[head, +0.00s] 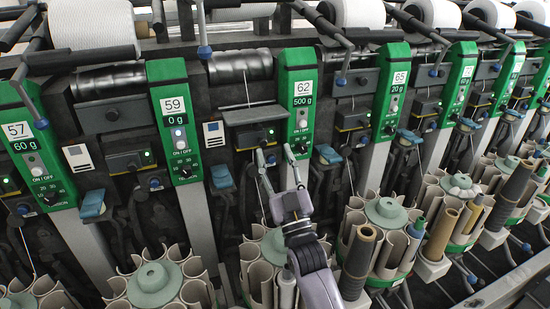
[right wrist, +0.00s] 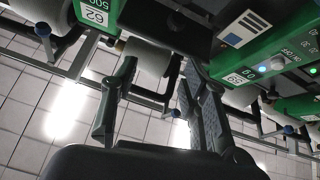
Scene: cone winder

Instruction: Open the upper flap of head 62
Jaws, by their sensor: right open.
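Head 62 has a green panel (head: 301,100) marked 62 and 500 g. The upper flap (head: 254,115) is a grey plate left of this panel, above a dark box with a green light (head: 256,137). I cannot tell how far the flap stands open. My right gripper (head: 274,153) is open and empty, its fingertips just below that box and below the flap. In the right wrist view the open fingers (right wrist: 159,66) have nothing between them, and the 62 label (right wrist: 97,15) shows at the top left. My left gripper is not in view.
The panel of head 59 (head: 175,120) stands to the left and the panel of head 65 (head: 394,90) to the right. A blue-tipped lever (head: 327,154) is right of my gripper. Bobbin magazines (head: 153,283) line the front below.

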